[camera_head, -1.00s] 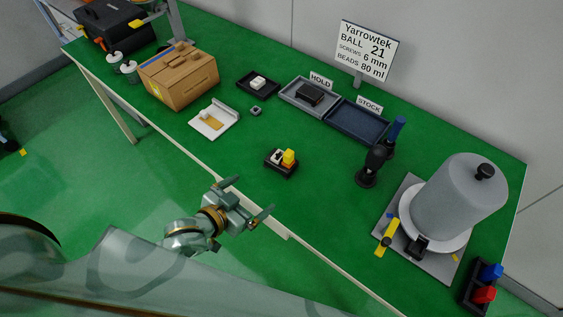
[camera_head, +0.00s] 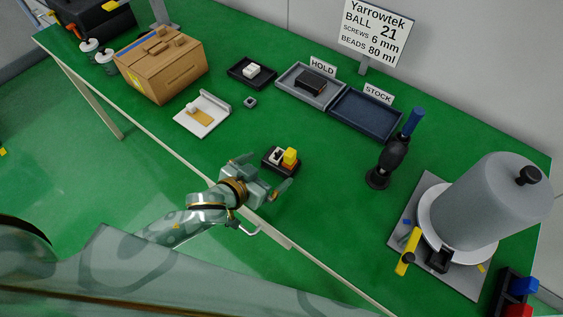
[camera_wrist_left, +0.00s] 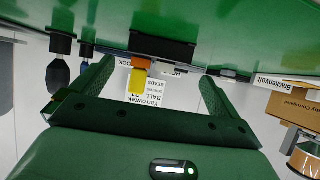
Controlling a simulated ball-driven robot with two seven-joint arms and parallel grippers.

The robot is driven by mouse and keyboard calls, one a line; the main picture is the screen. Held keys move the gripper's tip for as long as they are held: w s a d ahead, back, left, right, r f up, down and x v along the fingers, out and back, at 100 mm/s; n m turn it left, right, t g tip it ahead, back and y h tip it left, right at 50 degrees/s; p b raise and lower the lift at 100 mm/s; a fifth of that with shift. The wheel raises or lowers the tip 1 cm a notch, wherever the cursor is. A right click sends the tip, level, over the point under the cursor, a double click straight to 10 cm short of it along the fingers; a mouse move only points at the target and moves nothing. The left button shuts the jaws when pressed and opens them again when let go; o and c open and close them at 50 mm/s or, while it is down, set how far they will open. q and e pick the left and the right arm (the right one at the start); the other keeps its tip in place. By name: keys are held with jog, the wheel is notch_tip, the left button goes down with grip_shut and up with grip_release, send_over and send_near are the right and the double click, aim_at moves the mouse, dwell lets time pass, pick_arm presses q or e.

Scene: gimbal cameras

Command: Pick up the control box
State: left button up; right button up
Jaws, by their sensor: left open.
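The control box (camera_head: 270,164), a small black block with a white part and a yellow part on top, stands on the green table near its front edge. In the left wrist view, which shows the scene upside down, the control box (camera_wrist_left: 160,47) appears dark with an orange and yellow part, between and beyond the fingers. My left gripper (camera_head: 263,173) is open and empty. Its fingers point toward the box, one on each side in the picture. I cannot tell whether they touch it. The left gripper (camera_wrist_left: 157,72) also shows in its wrist view. My right gripper is not in view.
Behind the box are a grey HOLD tray (camera_head: 289,82) and a blue STOCK tray (camera_head: 365,118). A black stand with a blue handle (camera_head: 388,160) and a grey dome (camera_head: 490,205) stand right. A cardboard box (camera_head: 165,68) and a white holder (camera_head: 207,122) lie left.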

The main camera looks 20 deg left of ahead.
aim_at(276, 163)
pick_arm(q)
jog(key=shift+w+d+f, duration=0.15)
jog(key=shift+w+f, duration=0.05)
jog(key=shift+w, duration=0.1)
jog(key=b+x, duration=0.2)
jog(key=x, duration=0.3)
jog(key=shift+w+r, duration=0.1)
jog(key=shift+r, duration=0.15)
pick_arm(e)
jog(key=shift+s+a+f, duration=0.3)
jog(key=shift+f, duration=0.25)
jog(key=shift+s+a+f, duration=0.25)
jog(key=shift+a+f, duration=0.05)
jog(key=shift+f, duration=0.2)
pick_arm(q)
jog(key=c, duration=0.9)
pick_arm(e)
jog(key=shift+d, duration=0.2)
